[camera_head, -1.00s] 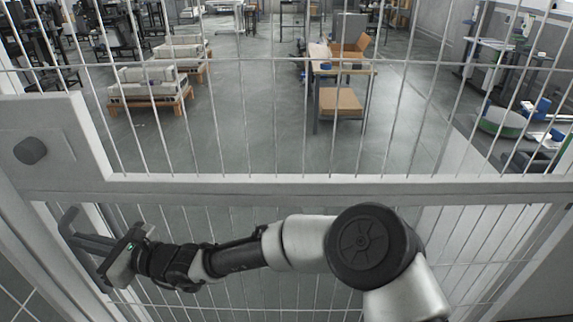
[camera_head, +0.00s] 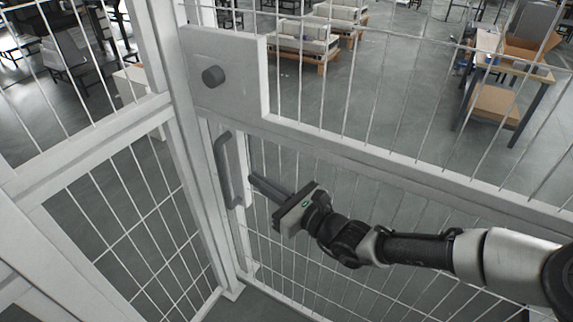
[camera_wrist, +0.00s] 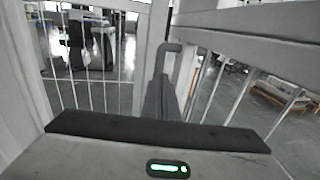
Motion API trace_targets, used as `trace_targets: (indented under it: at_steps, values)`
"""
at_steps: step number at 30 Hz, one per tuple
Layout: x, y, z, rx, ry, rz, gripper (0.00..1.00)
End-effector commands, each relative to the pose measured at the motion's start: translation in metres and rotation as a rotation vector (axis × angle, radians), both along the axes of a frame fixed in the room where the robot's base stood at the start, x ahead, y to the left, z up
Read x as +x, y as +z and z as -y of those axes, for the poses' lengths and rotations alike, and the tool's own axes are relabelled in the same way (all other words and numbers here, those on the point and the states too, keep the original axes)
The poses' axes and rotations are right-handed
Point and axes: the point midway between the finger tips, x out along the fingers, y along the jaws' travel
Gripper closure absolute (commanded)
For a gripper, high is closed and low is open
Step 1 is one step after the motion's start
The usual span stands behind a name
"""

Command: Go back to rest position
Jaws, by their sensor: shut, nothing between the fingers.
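My gripper (camera_head: 254,181) is shut and empty in the head view, at the end of my outstretched arm, pointing left. Its fingertips are close to the grey vertical handle (camera_head: 226,172) of the white mesh gate, just right of it. I cannot tell whether they touch. In the wrist view the shut fingers (camera_wrist: 160,97) point ahead, with the handle (camera_wrist: 173,55) just beyond them.
Behind the mesh are a table (camera_head: 500,62) and pallets with white goods (camera_head: 300,38).

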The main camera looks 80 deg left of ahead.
Motion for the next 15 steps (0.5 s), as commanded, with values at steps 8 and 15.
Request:
trace_targets:
  at_steps: [8, 15]
  values:
    - [0.019, 0.000, 0.021, 0.000, 0.001, 0.001, 1.00]
    - [0.021, -0.001, 0.023, 0.001, 0.001, 0.002, 1.00]
